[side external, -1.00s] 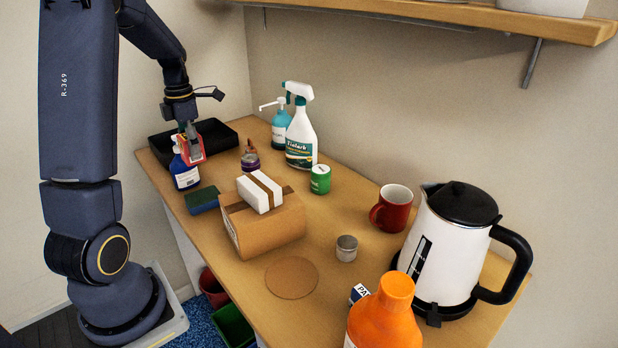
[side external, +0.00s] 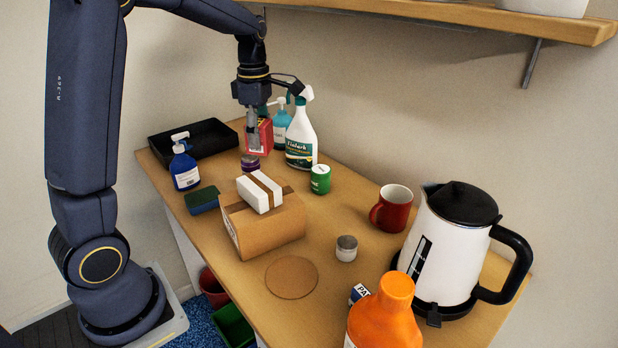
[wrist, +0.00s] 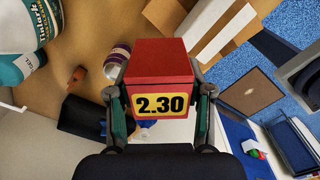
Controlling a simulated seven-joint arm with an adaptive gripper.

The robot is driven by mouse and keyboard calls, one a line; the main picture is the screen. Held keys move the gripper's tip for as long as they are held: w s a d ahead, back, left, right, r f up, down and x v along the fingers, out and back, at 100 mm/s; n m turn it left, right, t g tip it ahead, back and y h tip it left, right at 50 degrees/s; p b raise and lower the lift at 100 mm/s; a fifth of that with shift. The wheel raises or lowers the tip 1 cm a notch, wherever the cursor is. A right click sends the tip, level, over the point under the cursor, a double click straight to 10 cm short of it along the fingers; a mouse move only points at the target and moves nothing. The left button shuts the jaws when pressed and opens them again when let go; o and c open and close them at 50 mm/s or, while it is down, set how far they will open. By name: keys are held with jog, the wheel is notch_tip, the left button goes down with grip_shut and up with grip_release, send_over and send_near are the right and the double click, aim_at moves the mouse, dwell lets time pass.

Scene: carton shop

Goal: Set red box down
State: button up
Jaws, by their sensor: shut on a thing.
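The red box (side external: 266,137) is held in my gripper (side external: 253,143) in the side external view, at the back of the table beside the spray bottle. In the wrist view the red box (wrist: 160,82) shows a yellow label reading 2.30, with the fingers of my gripper (wrist: 160,95) shut on both its sides. In the side external view the box appears just above a small purple-banded jar (side external: 250,163). I cannot tell how high above the table (side external: 220,240) it is.
A white spray bottle (side external: 301,140) and teal pump bottle (side external: 281,128) stand close right. A black tray (side external: 205,139) and blue pump bottle (side external: 185,168) are left. A cardboard carton (side external: 264,228) with a white box (side external: 259,191) on it stands in front. A green can (side external: 320,180) is nearby.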

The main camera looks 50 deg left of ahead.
jog(key=w+d+m, duration=0.3)
jog(key=d+m, duration=0.4)
jog(key=d, duration=0.6)
jog(key=w+f, duration=1.3)
jog(key=f, duration=0.1)
jog(key=shift+w+f, duration=0.25)
jog(key=shift+w, duration=0.15)
jog(key=shift+w+f, duration=0.2)
jog(key=shift+f, duration=1.55)
jog(key=shift+f, duration=0.1)
jog(key=o, duration=1.2)
